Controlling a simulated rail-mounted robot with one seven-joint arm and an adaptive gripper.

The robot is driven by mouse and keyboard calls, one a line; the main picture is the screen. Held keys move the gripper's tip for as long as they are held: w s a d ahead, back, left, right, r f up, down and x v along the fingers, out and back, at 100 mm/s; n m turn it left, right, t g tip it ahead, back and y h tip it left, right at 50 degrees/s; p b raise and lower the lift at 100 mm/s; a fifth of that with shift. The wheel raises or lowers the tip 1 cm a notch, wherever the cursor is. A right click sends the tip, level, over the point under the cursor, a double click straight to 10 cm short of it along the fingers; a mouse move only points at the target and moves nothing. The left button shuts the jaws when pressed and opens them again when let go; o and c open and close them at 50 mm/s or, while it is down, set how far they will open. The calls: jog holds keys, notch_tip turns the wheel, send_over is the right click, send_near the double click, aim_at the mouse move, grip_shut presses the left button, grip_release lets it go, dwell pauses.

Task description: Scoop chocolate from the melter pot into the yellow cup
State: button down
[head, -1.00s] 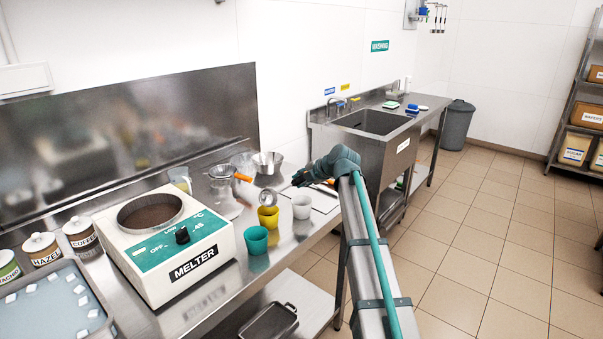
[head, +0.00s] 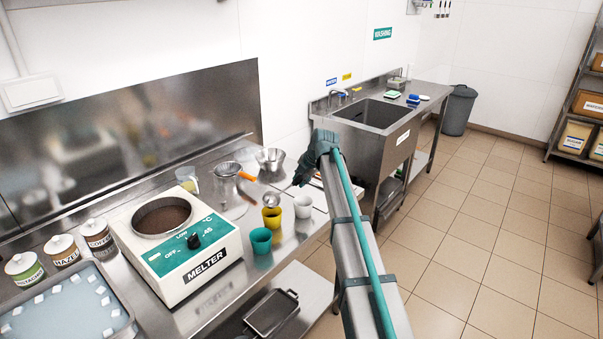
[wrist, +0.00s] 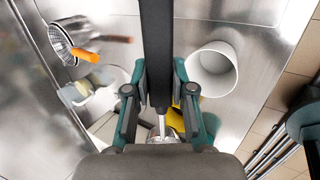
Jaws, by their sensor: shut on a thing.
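My gripper (wrist: 160,80) is shut on the dark handle of a ladle (wrist: 157,40). In the head view the ladle's metal bowl (head: 271,198) is over or just behind the rim of the yellow cup (head: 272,218); I cannot tell its exact height or whether it holds chocolate. The wrist view shows part of the yellow cup (wrist: 179,116) behind my right finger, with the bowl low in the picture, mostly hidden. The melter (head: 180,245) stands to the left, its round pot (head: 162,217) showing brown chocolate inside.
A white cup (head: 303,206) stands close right of the yellow cup, and a teal cup (head: 261,240) in front. A sieve with an orange handle (head: 246,177) and a metal bowl (head: 270,158) are behind. A tray (head: 70,310) and labelled jars (head: 61,250) are at the left.

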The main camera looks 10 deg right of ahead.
jog(key=g+h+p, duration=0.1)
jog(key=p, duration=0.1)
jog(key=w+g+h+p, duration=0.1)
jog(key=g+p, duration=0.1)
jog(key=p, duration=0.1)
jog(key=a+r+g+h+p, duration=0.1)
jog(key=p, duration=0.2)
jog(key=shift+w+g+h, duration=0.3)
jog(key=shift+h, duration=0.1)
jog(key=shift+s+r, duration=0.15)
jog(key=shift+r, duration=0.85)
